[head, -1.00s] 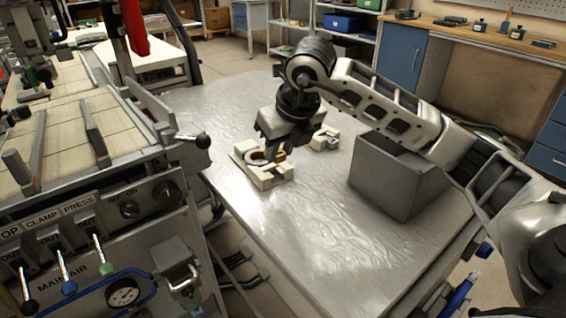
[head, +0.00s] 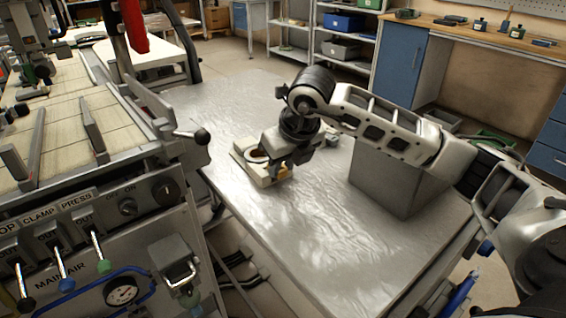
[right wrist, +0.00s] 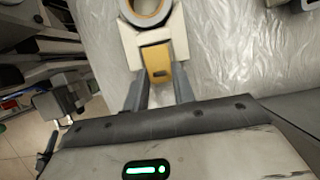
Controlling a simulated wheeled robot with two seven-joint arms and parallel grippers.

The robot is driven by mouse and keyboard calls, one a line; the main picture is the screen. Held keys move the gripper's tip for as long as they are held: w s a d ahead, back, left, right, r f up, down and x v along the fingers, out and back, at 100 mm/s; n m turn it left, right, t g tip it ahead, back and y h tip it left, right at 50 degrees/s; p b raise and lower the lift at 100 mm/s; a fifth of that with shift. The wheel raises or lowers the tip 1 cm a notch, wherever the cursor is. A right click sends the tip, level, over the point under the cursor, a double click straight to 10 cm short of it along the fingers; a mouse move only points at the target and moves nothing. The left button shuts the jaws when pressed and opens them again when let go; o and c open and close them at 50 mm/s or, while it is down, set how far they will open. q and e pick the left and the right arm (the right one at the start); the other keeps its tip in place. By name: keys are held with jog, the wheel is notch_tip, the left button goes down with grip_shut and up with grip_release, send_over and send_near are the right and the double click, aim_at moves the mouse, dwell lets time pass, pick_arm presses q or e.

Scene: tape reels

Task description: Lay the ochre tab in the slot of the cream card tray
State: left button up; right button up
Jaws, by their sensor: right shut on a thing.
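The cream card tray (head: 240,153) sits on the metal-topped table, with a ring-shaped reel (head: 257,156) in it. The reel also shows at the top of the right wrist view (right wrist: 146,10). My right gripper (head: 277,175) is at the tray's near right end, pointing down. In the right wrist view its two fingers (right wrist: 159,86) are shut on the ochre tab (right wrist: 159,62), which lies in line with the tray's end (right wrist: 128,45). I cannot tell whether the tab touches the slot's floor. My left gripper is out of view.
A grey box (head: 392,180) stands on the table at the right, under my right forearm. A second cream piece (head: 333,139) is mostly hidden behind my right wrist. A press machine (head: 95,215) borders the table at the left. The table's near part is clear.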

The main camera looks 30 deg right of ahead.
jog(key=o, duration=0.9)
jog(key=shift+o, duration=0.2)
jog(key=shift+r+p, duration=0.4)
jog(key=shift+p, duration=0.05)
jog(key=v, duration=1.2)
jog(key=shift+p, duration=0.4)
jog(key=shift+r, duration=0.15)
